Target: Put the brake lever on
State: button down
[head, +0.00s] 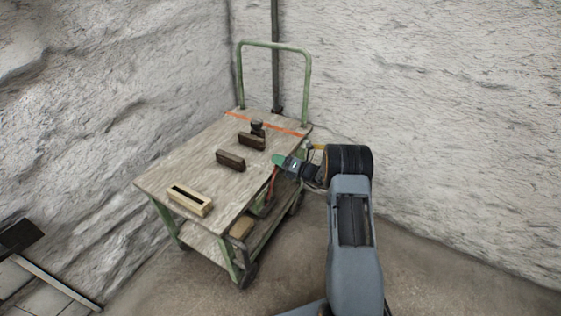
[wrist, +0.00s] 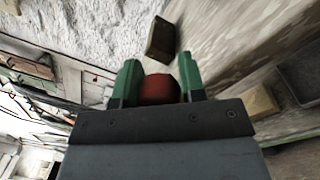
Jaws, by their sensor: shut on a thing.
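The brake lever (head: 272,184) shows in the head view as a thin red bar at the right side of the trolley (head: 163,176). My gripper (head: 280,160) is at its upper end, beside the edge of the wooden top. In the wrist view, my green fingers (wrist: 158,82) are shut on a rounded red end (wrist: 159,90), which I take to be the lever's grip. The lower part of the lever is hidden in the wrist view. I cannot tell how far it is tilted.
On the trolley top are a pale slotted wooden box (head: 189,201), two dark brown blocks (head: 230,161) (head: 251,141) and a small black item (head: 257,127). An orange line (head: 262,123) crosses the far end. Rough white walls (head: 440,90) stand close behind. Floor is clear at right.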

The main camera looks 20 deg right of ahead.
jog(key=c, duration=1.1)
grip_release()
jog(key=shift+a+f, duration=0.2)
jog(key=shift+o, duration=0.6)
jog(key=shift+a, duration=0.1)
jog(key=shift+o, duration=1.2)
jog(key=shift+d, duration=0.2)
jog(key=shift+d+r, duration=0.1)
jog(key=shift+d, duration=0.1)
jog(key=shift+s+d, duration=0.2)
jog(key=shift+s, duration=0.1)
jog(key=p+v, duration=0.1)
jog(key=v, duration=1.2)
jog(key=shift+p, duration=0.35)
jog(key=shift+a, duration=0.1)
